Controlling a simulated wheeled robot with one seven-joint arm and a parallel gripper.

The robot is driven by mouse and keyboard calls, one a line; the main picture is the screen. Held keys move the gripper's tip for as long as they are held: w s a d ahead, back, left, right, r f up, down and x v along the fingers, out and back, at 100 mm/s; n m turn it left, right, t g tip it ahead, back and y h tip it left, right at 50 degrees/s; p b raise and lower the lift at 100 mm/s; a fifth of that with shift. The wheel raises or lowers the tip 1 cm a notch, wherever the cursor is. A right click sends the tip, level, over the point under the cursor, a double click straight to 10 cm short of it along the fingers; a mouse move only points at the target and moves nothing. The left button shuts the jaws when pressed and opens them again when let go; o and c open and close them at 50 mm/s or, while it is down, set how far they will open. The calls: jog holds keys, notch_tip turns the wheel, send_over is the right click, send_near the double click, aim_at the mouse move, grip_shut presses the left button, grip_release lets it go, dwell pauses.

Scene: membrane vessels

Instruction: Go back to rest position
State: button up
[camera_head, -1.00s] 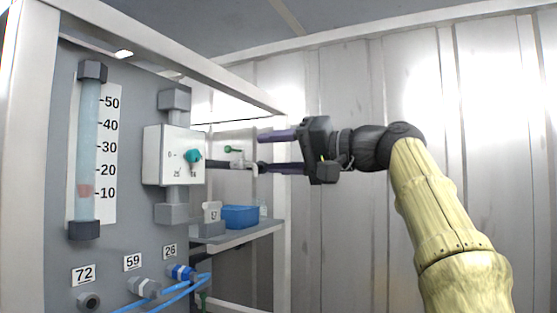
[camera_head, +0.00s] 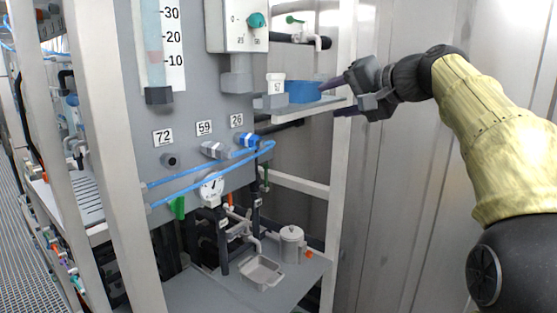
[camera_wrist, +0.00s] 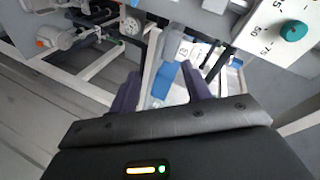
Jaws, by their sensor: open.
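My gripper (camera_head: 340,96) is at the right of the grey panel in the head view, beside the outer end of a small shelf. My yellow arm reaches in from the right.
The shelf holds a blue box (camera_head: 303,92) and a small white container (camera_head: 275,84). A control box with a teal knob (camera_head: 257,20) hangs above. A white frame post (camera_head: 343,150) stands close to my gripper. Below are blue hoses (camera_head: 205,172), a metal pot (camera_head: 291,244) and a tray (camera_head: 262,272).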

jog(key=s+d+f+g+h, duration=0.1)
jog(key=s+f+g+h, duration=0.15)
jog(key=f, duration=1.05)
jog(key=s+f+g+h, duration=0.1)
jog(key=f+h, duration=0.2)
jog(key=f, duration=1.1)
jog(key=s+d+f+n+g+h, duration=0.2)
jog(key=s+f+n+g+h, duration=0.2)
jog(key=s+f, duration=1.7)
jog(key=shift+f+g, duration=0.35)
jog(key=shift+f, duration=0.45)
jog(key=shift+c, duration=0.4)
jog(key=shift+c, duration=1)
jog(key=shift+w, duration=0.2)
